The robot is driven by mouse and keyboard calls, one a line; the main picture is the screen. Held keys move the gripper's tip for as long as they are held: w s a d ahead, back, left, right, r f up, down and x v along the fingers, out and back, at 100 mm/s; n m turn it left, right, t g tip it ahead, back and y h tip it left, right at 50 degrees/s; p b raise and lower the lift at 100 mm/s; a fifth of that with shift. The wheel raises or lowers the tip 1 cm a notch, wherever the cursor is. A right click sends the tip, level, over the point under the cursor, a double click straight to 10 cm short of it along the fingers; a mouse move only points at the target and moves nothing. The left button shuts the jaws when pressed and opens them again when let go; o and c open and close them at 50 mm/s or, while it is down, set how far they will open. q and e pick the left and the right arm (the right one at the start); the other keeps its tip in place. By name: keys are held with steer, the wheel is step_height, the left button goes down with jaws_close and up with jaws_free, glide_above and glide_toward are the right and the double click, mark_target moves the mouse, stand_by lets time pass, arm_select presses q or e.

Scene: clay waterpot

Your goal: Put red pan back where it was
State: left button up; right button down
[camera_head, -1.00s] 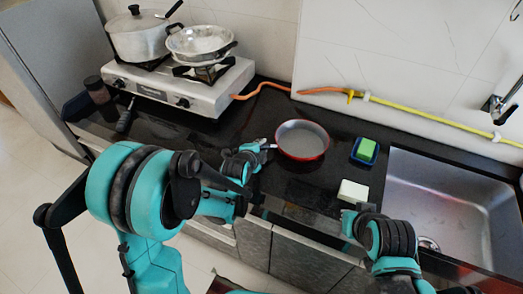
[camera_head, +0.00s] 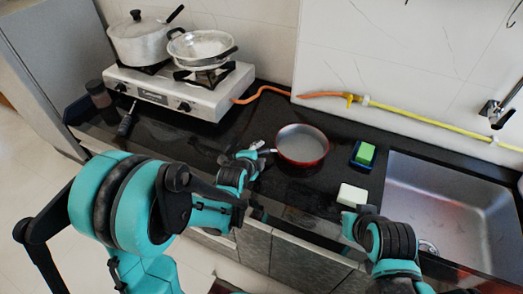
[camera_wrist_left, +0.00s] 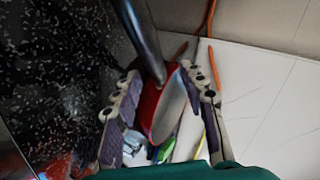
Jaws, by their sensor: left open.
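The red pan (camera_head: 302,145), with a grey inside, sits on the black counter in the head view, its handle pointing left toward my left gripper. My left gripper (camera_head: 263,151) is open at the handle, left of the pan. In the left wrist view, the metal handle (camera_wrist_left: 146,42) runs down from the top to the tilted-looking red pan (camera_wrist_left: 168,108), between the two finger pads of my left gripper (camera_wrist_left: 160,100). I cannot tell whether the fingers touch the handle. My right gripper (camera_head: 357,216) is beside the white block, and its jaws do not show clearly.
A stove (camera_head: 178,92) at the back left carries a lidded pot (camera_head: 140,42) and a silver pan (camera_head: 201,46). A blue tray with a green sponge (camera_head: 365,153) and a white block (camera_head: 352,194) lie right of the red pan. The sink (camera_head: 450,205) is farther right.

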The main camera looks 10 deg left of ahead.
arm_select(q)
steer(key=s+a+r+n+g+p, duration=0.1)
steer(key=s+a+r+n, duration=0.2)
steer(key=s+n, duration=0.2)
steer(key=s+a+r+n+g+y+p, duration=0.1)
steer(key=s+a+r+n+g, duration=0.1)
steer(key=s+n, duration=0.4)
steer(key=s+a+r+n+g+y, duration=0.1)
steer(key=s+a+r+n, duration=0.3)
steer(key=s, duration=0.9)
steer(key=shift+s+a+r+n+g+p, duration=0.35)
steer(key=shift+r+n, duration=0.2)
steer(key=shift+n, duration=0.55)
steer(key=shift+w, duration=0.15)
